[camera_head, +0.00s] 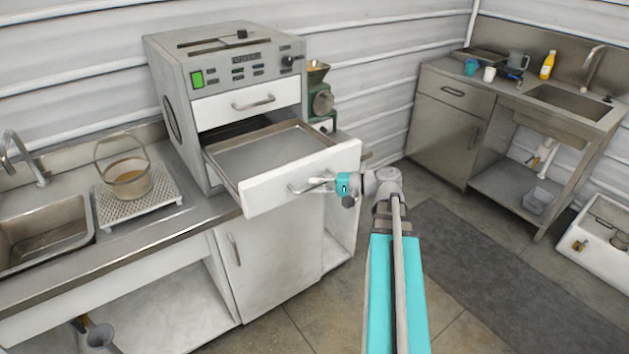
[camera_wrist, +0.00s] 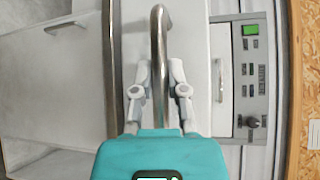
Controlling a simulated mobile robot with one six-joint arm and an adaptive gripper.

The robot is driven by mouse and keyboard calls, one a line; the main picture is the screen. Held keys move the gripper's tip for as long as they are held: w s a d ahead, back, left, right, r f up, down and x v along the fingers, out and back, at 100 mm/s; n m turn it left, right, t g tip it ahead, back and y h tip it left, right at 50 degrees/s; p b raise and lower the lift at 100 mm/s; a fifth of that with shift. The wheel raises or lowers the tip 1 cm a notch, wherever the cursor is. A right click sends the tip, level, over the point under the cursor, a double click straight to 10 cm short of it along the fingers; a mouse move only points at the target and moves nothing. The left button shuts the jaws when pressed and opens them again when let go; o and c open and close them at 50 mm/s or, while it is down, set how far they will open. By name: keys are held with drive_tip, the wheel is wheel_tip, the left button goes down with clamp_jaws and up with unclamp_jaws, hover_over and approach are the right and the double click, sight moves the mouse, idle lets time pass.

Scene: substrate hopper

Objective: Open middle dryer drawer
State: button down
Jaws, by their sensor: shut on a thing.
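The dryer (camera_head: 230,85) is a grey box with a control panel on the left worktop. Its middle drawer (camera_head: 275,150) is pulled well out, showing a flat, empty tray inside. My gripper (camera_head: 312,185) is at the drawer's front, shut on the drawer handle (camera_wrist: 157,60). In the wrist view, my gripper (camera_wrist: 159,85) has one finger on each side of the metal bar. The upper drawer (camera_head: 245,102) is shut, with its own handle (camera_head: 254,104). The dryer's lower part is hidden behind the open drawer.
Cupboard doors (camera_head: 265,250) lie below the drawer. Open floor (camera_head: 480,250) is to the right, before another sink counter (camera_head: 470,95).

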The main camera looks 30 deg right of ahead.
drive_tip(key=shift+w+d, duration=0.1)
drive_tip(key=c, duration=0.7)
unclamp_jaws()
drive_tip(key=shift+o, duration=0.3)
